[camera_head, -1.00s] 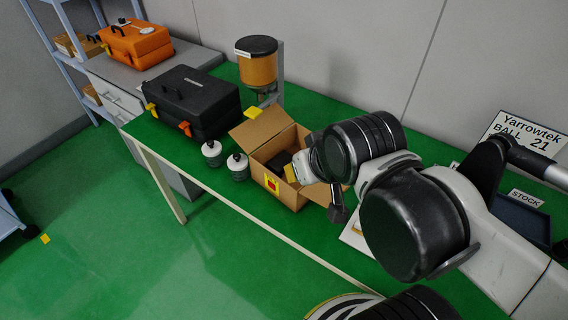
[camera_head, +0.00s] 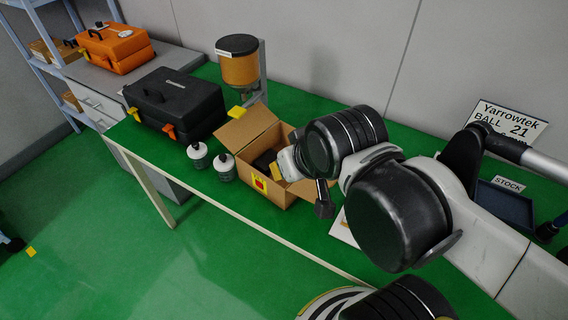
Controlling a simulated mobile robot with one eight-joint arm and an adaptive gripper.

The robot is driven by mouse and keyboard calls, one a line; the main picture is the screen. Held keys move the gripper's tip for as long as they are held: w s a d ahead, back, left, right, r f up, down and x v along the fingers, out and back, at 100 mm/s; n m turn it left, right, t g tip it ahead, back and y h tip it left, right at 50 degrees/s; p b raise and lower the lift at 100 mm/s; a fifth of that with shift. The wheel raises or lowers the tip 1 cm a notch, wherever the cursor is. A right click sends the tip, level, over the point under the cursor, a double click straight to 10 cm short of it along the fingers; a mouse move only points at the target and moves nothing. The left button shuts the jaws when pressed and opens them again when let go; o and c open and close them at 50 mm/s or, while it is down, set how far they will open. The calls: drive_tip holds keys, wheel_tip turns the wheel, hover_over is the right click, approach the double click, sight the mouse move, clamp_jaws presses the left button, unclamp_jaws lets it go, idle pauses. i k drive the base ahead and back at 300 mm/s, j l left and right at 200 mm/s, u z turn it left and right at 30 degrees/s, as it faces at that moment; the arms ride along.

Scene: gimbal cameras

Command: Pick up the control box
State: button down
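An open cardboard box (camera_head: 270,192) stands on the green table in the head view. A yellow square with a red centre (camera_head: 260,183) shows on its front; I cannot tell whether it is a label or a separate part. A dark object (camera_head: 264,160) shows inside the box, partly hidden. I cannot tell for certain which thing is the control box. My arm reaches over the right side of the cardboard box, and its white wrist end (camera_head: 287,163) is at the box opening. My gripper's fingers are too small and hidden to read, so I cannot tell whether they hold anything.
A dark STOCK tray (camera_head: 502,205) is at right. An orange case (camera_head: 115,48) sits on a separate cabinet.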

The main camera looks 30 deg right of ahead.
sight(262, 164)
drive_tip(key=i+j+z, duration=0.15)
drive_tip(key=j+z, duration=0.2)
drive_tip(key=i+j+z, duration=0.1)
drive_tip(key=j+z, duration=0.2)
